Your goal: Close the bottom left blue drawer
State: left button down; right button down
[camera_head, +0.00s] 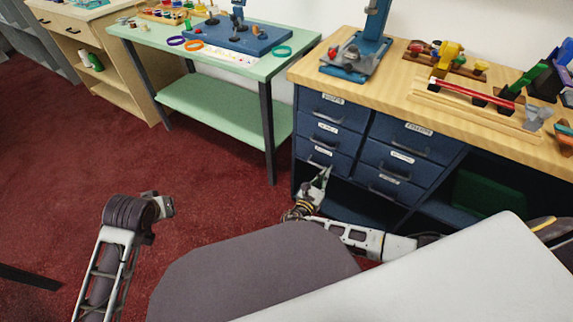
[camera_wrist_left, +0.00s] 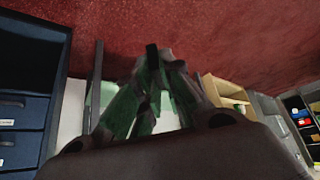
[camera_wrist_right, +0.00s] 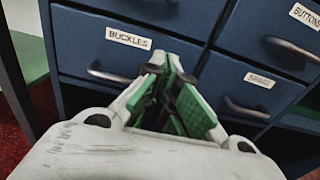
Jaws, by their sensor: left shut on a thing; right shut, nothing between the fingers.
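The bottom left blue drawer (camera_head: 340,164) is in the left column of the blue cabinet. In the right wrist view this drawer (camera_wrist_right: 75,48) has a label reading BUCKLES and a bar handle. Its front looks about flush with its neighbours; any small gap cannot be told. My right gripper (camera_head: 326,172) is shut and empty, in front of this drawer. Its fingers (camera_wrist_right: 168,95) hide part of the front, right of the handle; contact cannot be told. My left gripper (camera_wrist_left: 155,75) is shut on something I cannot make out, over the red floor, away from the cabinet.
The wooden counter (camera_head: 305,66) above the drawers carries a blue stand (camera_head: 345,70) and tools. A green table (camera_head: 140,39) stands left of the cabinet, its dark leg (camera_head: 269,150) close by. An open shelf is right of the drawers.

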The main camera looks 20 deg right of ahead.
jog(key=shift+v, duration=1.75)
jog(key=shift+s+d, duration=0.1)
